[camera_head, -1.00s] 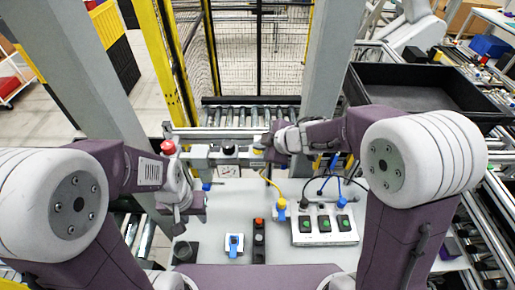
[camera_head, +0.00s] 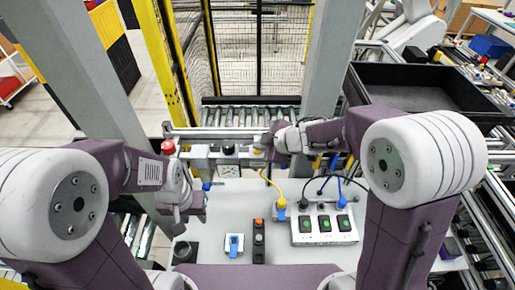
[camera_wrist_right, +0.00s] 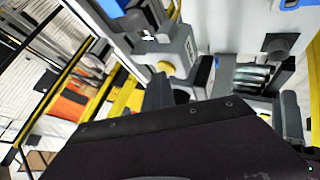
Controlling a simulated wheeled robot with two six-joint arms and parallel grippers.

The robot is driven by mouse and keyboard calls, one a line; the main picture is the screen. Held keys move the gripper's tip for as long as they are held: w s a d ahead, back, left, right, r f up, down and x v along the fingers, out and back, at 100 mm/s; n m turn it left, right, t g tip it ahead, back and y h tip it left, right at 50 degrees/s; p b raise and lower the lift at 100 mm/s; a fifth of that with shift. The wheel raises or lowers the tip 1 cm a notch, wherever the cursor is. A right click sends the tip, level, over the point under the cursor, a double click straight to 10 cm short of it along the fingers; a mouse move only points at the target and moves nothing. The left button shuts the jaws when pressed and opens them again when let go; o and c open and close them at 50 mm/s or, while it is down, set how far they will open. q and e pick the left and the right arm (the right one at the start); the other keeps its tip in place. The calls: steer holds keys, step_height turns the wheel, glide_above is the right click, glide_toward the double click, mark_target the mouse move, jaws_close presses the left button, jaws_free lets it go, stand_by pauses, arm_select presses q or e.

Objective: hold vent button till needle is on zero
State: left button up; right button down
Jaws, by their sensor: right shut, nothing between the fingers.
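A yellow round button (camera_wrist_right: 165,67), which may be the vent button, sits on a grey housing in the right wrist view. In the head view a bit of yellow (camera_head: 258,150) shows on the grey fixture bar (camera_head: 200,153), right by my right gripper (camera_head: 266,142). My right gripper is shut and empty, with its tip close to this yellow part; I cannot tell whether they touch. My left gripper (camera_head: 182,214) points down over the left side of the panel, its fingers too small to read. I cannot make out a gauge face or needle.
A black dome (camera_head: 228,149) and a red knob (camera_head: 168,147) are on the bar. The white panel (camera_head: 200,262) carries a box with green switches (camera_head: 324,225), a blue clip (camera_head: 235,243) and a button strip (camera_head: 259,240). A black tray (camera_head: 420,90) stands right.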

mark_target(260, 151)
steer(key=shift+r+p, duration=0.85)
steer(key=shift+p, duration=0.25)
step_height(260, 151, up, 5)
steer(key=p, duration=0.5)
steer(key=shift+d, duration=0.1)
